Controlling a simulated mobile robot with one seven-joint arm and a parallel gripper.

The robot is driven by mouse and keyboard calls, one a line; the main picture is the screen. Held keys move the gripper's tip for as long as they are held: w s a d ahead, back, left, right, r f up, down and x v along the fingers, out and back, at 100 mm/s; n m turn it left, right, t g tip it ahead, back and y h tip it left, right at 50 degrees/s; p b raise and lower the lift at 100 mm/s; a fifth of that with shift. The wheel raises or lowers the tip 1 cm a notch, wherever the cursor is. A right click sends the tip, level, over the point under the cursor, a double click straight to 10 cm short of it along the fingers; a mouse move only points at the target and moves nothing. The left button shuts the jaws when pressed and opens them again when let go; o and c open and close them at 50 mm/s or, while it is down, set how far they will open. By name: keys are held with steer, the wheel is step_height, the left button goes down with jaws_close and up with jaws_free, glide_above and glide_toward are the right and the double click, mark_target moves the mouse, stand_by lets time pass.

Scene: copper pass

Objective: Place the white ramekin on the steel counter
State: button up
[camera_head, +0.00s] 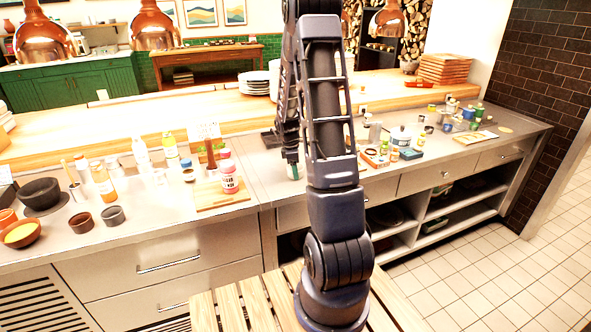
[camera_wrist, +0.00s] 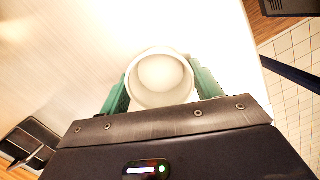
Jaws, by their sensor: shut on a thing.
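The white ramekin (camera_wrist: 163,73) sits between the two green fingers of my gripper (camera_wrist: 162,88) in the wrist view, with its round opening facing the camera. The gripper is shut on it. The steel counter (camera_head: 262,180) runs across the head view, and its pale surface (camera_wrist: 75,65) lies below the ramekin in the wrist view. In the head view my gripper (camera_head: 293,171) is low at the counter's near part, mostly hidden by my arm. I cannot tell whether the ramekin touches the counter.
A wooden board (camera_head: 222,195) with bottles stands left of my gripper. Dark bowls (camera_head: 40,194) are farther left. Cans and jars (camera_head: 400,137) crowd the right side. A raised wooden ledge (camera_head: 130,120) runs behind. Counter beside the gripper is clear.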

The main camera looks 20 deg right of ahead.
steer(key=shift+f, duration=0.1)
steer(key=o, duration=1)
steer(key=s+a+r+m+t, duration=0.1)
steer(key=s+a+r, duration=0.1)
steer(key=r, duration=0.7)
steer(key=s+a+r+m, duration=0.2)
steer(key=s+r, duration=0.1)
steer(key=r, duration=0.7)
steer(key=s+a+r+m+t, duration=0.1)
steer(key=s+a+r+m, duration=0.1)
steer(key=s, duration=0.6)
steer(key=s+a+r+m+t+y, duration=0.1)
steer(key=s+a+r+m, duration=0.2)
steer(key=s, duration=0.5)
steer(key=s+a+r+m+t, duration=0.2)
steer(key=s+a+r+m, duration=0.1)
steer(key=s, duration=0.6)
steer(key=shift+r+m+y, duration=0.3)
steer(key=shift+r+m, duration=0.55)
steer(key=shift+m, duration=0.45)
